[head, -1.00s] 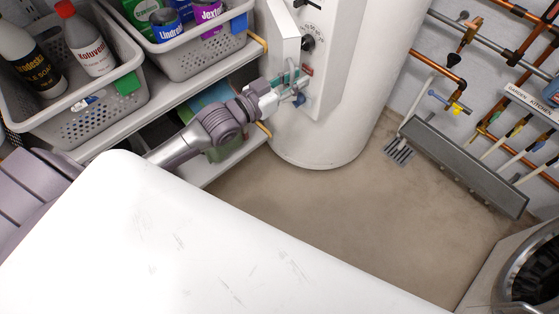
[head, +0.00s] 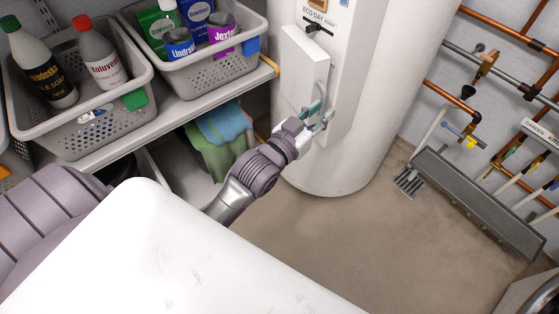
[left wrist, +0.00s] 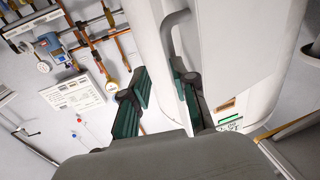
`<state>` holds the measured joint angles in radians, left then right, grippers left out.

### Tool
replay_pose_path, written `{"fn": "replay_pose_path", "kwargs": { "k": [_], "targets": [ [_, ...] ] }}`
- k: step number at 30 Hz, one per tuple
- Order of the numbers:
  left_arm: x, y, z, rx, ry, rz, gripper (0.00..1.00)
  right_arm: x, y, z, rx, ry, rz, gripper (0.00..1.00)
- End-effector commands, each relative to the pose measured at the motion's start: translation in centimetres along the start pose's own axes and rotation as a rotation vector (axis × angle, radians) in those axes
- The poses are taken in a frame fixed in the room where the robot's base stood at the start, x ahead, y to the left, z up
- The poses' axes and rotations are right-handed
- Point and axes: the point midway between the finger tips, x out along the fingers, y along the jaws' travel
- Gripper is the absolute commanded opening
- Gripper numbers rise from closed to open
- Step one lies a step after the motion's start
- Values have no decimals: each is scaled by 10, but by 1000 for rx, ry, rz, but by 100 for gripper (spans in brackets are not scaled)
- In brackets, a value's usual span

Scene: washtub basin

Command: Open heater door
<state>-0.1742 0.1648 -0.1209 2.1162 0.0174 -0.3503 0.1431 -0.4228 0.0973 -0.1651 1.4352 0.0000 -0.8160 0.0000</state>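The heater (head: 365,90) is a tall white cylinder with a control box on its front. Its door (head: 303,68) is a white panel with a grey bar handle (head: 322,92) along its right side. The door looks at most slightly ajar; I cannot tell its exact angle. My left gripper (head: 317,115) is at the lower end of the handle. In the left wrist view, its teal fingers (left wrist: 160,98) are spread apart, and the handle (left wrist: 174,32) comes down close to the right finger. Contact is unclear. My right gripper is not in view.
A shelf left of the heater holds grey baskets (head: 205,75) with bottles and cans. Cloths (head: 215,140) hang below it. Copper pipes (head: 520,90) and a long grey bar (head: 480,205) are at the right. The floor (head: 385,245) before the heater is clear.

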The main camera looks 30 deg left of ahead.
Motion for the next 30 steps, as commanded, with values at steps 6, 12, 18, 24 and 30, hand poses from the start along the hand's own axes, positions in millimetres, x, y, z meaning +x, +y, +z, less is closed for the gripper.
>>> {"fn": "replay_pose_path", "kwargs": {
  "k": [6, 12, 18, 24, 30],
  "targets": [
    [-45, -1, 1, 0, -5, -2, 23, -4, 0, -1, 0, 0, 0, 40],
    [-80, -2, 3, 1, -13, -4, 23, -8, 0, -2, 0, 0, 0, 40],
    [-71, -6, 43, 2, -111, -16, 23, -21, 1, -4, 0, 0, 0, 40],
    [-70, -10, 83, 4, -208, -26, 23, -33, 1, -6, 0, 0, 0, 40],
    [-74, -12, 123, 7, -306, -34, 23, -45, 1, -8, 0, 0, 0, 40]
  ]
}}
